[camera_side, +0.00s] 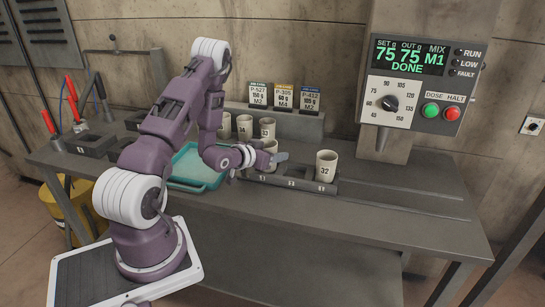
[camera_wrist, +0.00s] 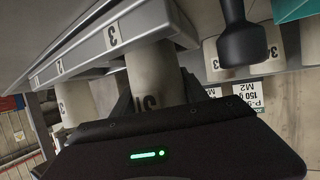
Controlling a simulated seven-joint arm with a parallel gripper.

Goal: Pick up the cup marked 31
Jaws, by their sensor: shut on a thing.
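The cup marked 31 (camera_wrist: 155,85) is a pale beige cup, upside down in the wrist view, with its dark number partly cut off by my gripper's body. In the side view this cup (camera_side: 270,145) is mostly hidden behind my gripper (camera_side: 272,158), which is shut on it above the left part of the front rack. The cup's far end passes behind the numbered rack edge in the wrist view. I cannot tell whether it is clear of the rack.
The cup marked 32 (camera_side: 326,166) stands at the front rack's (camera_side: 290,182) right end. Several cups, including one marked 33 (camera_side: 268,128), stand behind, before labelled cards (camera_side: 283,97). A teal tray (camera_side: 196,168) lies left. The dispenser (camera_side: 415,80) reads DONE. The bench's right is clear.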

